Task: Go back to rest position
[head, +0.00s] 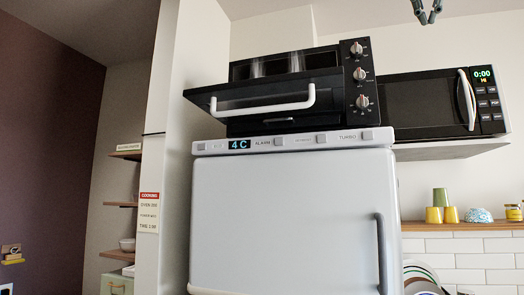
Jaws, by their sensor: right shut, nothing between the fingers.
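My right gripper (428,14) shows at the top edge of the head view, right of centre. Its dark fingers point down, are shut and hold nothing. It appears above the microwave in the picture and apart from everything. The rest of that arm is out of frame. My left gripper is not in view. No gas hob shows in this view.
A white fridge (290,218) with a grey handle stands in the middle. A black toaster oven (342,88) sits on top; its white-handled door looks lowered toward me. A microwave (418,106) is on a shelf at right. Below are cups (440,197) on a wooden shelf.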

